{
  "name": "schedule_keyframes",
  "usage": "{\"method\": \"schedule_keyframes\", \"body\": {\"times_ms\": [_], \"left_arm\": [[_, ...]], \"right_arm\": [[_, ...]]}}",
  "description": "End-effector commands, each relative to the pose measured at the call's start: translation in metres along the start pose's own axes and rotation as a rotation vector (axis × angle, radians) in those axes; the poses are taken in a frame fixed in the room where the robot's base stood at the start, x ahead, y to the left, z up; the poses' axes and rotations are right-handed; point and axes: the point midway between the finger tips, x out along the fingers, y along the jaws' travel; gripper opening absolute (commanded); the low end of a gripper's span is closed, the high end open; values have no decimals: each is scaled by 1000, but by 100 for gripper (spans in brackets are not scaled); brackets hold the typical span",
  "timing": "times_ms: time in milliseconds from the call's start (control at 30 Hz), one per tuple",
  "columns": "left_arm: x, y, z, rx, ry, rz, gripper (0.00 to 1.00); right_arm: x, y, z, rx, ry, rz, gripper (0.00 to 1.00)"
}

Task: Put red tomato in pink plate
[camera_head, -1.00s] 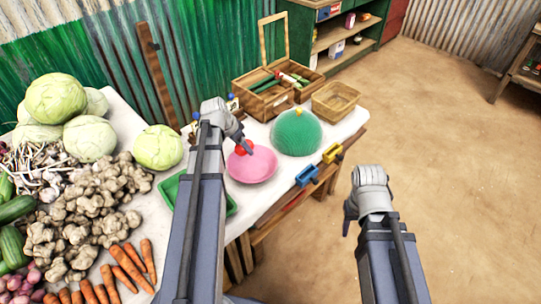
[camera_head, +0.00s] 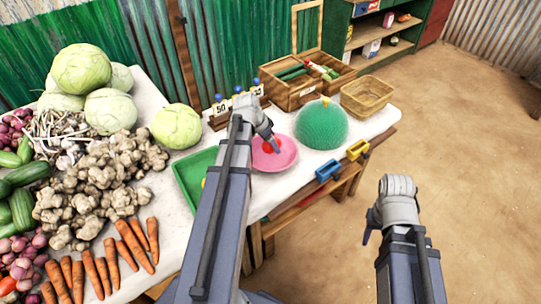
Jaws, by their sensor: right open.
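The red tomato (camera_head: 268,148) is over the pink plate (camera_head: 287,159), inside its outline, partly hidden by my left gripper. My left gripper (camera_head: 272,142) is right at the tomato, its fingers pointing down toward the plate. Whether its fingers close on the tomato or stand apart from it cannot be made out. I cannot tell whether the tomato rests on the plate. My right gripper (camera_head: 367,237) is open and empty, in front of the table at the right, over the floor.
A green dome (camera_head: 320,124) stands right of the plate and a green tray (camera_head: 190,178) left of it. A wooden box (camera_head: 290,92) and a basket (camera_head: 367,97) stand behind. Blue and yellow bins (camera_head: 328,171) line the front edge. Vegetables fill the left side.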

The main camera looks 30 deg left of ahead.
Motion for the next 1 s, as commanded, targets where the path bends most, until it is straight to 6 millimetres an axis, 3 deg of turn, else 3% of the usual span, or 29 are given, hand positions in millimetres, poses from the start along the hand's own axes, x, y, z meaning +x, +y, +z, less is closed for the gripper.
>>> {"method": "schedule_keyframes", "body": {"times_ms": [167, 433, 900, 933, 1000], "left_arm": [[5, 0, 2, 0, 0, 0, 9], [34, 0, 14, 0, 1, 0, 9], [38, 0, 16, 0, 1, 0, 9], [36, 0, 15, 0, 0, 0, 71], [36, 0, 15, 0, 0, 0, 79]], "right_arm": [[5, 0, 0, 0, 0, 0, 50], [36, -4, -2, 0, 0, 0, 50], [41, -4, -2, 0, 0, 0, 50], [39, -4, -2, 0, 0, 0, 50], [39, -4, -2, 0, 0, 0, 50]]}}
